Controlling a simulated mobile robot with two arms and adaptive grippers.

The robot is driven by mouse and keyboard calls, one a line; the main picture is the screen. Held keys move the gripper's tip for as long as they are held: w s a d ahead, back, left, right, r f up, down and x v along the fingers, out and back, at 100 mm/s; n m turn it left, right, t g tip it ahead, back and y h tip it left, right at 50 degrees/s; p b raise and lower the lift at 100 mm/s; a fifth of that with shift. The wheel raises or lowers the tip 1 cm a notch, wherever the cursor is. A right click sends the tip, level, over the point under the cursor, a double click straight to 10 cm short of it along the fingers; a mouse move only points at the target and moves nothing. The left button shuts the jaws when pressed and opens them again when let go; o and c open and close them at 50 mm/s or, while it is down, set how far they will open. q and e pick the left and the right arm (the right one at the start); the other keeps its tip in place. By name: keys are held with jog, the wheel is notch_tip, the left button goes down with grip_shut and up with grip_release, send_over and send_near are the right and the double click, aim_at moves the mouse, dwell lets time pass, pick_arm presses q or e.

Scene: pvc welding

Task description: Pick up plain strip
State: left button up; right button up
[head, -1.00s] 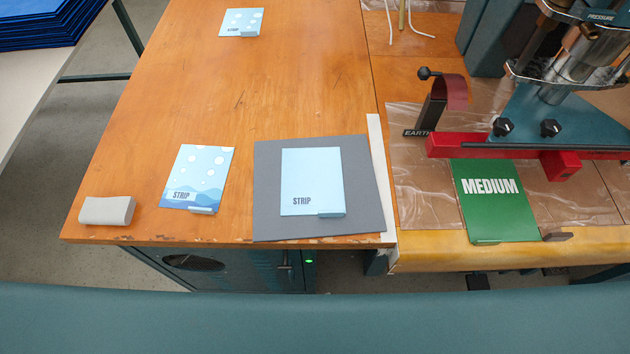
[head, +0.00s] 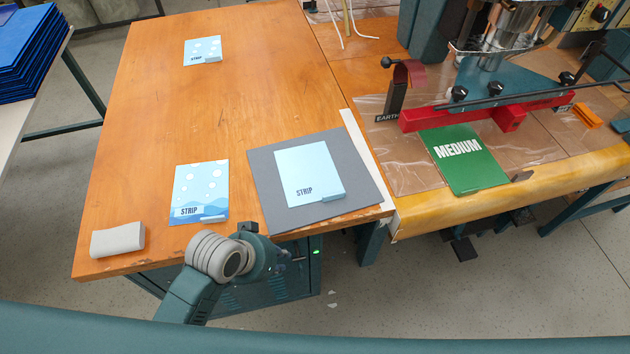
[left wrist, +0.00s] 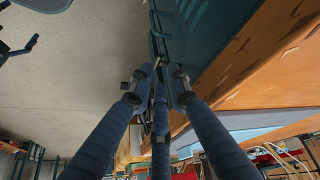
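The plain strip (head: 303,170) is a pale blue sheet marked STRIP, without bubbles, lying flat on a grey mat (head: 262,172) near the front right of the wooden table in the head view. My left arm's end (head: 258,252) is in front of the table's front edge, below and left of the mat, apart from the strip. In the left wrist view the left gripper (left wrist: 158,90) shows several blue fingers, spread apart with nothing between them. It faces the floor and table side. My right gripper is not in view.
A grey block (head: 117,240) is at the front left corner. A green MEDIUM sheet (head: 464,158) lies beside a red press bar (head: 440,118) at right. The table's middle is clear.

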pick_arm(q)
jog(key=d+r+m+h, duration=0.1)
jog(key=d+r+m, duration=0.1)
jog(key=d+r, duration=0.35)
jog(key=m+g, duration=0.3)
jog(key=m, duration=0.4)
send_near(328, 197)
jog(key=x, duration=0.3)
jog(key=shift+s+a+f+p, duration=0.15)
jog(key=shift+s+p, duration=0.05)
jog(key=shift+p, duration=0.15)
jog(key=shift+d+f, duration=0.25)
jog(key=shift+f, duration=0.2)
jog(key=x, duration=0.3)
jog(key=p+x, duration=0.1)
jog(key=shift+w+d+f, duration=0.15)
jog(key=shift+w, duration=0.15)
grip_shut()
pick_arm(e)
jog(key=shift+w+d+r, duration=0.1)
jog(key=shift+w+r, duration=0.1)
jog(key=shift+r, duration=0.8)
